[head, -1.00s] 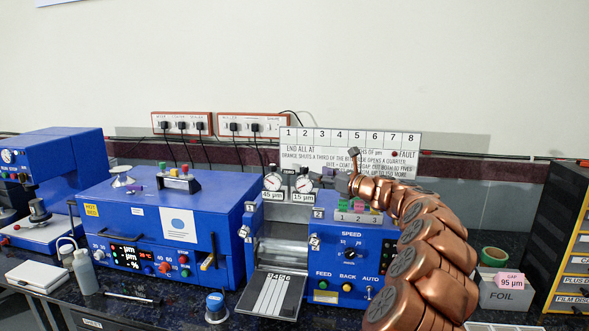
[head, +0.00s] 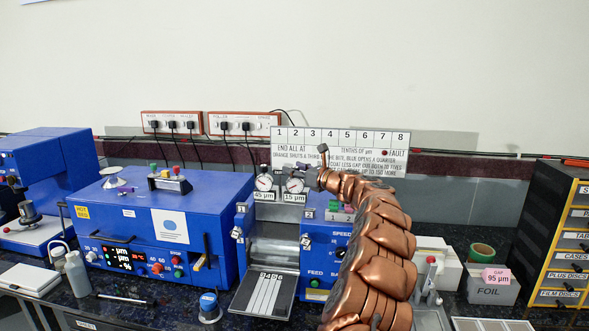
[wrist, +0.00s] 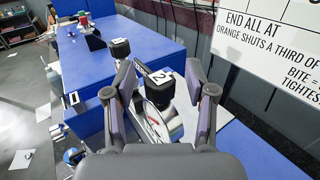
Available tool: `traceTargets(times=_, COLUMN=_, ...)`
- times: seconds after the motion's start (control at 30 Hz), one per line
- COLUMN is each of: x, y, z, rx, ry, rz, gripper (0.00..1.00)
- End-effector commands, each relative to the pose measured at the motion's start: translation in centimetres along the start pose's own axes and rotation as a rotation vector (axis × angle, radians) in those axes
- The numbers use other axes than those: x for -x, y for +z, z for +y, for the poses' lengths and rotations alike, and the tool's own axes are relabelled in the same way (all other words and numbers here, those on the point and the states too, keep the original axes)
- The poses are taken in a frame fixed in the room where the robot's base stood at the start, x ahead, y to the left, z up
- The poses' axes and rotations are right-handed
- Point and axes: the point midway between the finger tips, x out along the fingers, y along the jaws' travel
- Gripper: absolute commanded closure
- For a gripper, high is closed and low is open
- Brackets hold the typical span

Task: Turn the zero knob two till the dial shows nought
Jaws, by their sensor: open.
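Zero knob two is a dark knob (wrist: 158,94) with a white tag "2", in the middle of the wrist view. My gripper (wrist: 160,80) is open, with one finger on each side of the knob; I cannot tell whether either touches it. Its dial (wrist: 155,124) shows partly below the knob, with a reddish needle, but its reading is unclear. In the head view the right dial (head: 294,186) stands on top of the blue coater above a "15 µm" plate. My gripper (head: 311,177) is close to its right side.
The left dial (head: 264,183) stands close by above a "45 µm" plate. A second dark knob (wrist: 120,48) lies beyond knob two. A white notice board (head: 340,140) stands behind the coater. A blue oven (head: 125,215) fills the left side.

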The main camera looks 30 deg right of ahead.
Motion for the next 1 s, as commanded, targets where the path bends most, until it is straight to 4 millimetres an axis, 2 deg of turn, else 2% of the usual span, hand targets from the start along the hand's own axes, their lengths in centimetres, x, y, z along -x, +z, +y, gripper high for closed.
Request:
traceTargets(times=0.3, x=-0.12, y=-0.01, z=0.00, rx=0.000, ry=0.000, rz=0.000, gripper=0.44)
traceTargets(times=0.83, x=-0.11, y=-0.01, z=-0.02, rx=0.000, ry=0.000, rz=0.000, gripper=1.00)
traceTargets(times=1.0, x=-0.12, y=-0.02, z=0.00, rx=0.000, ry=-0.001, rz=0.000, gripper=1.00)
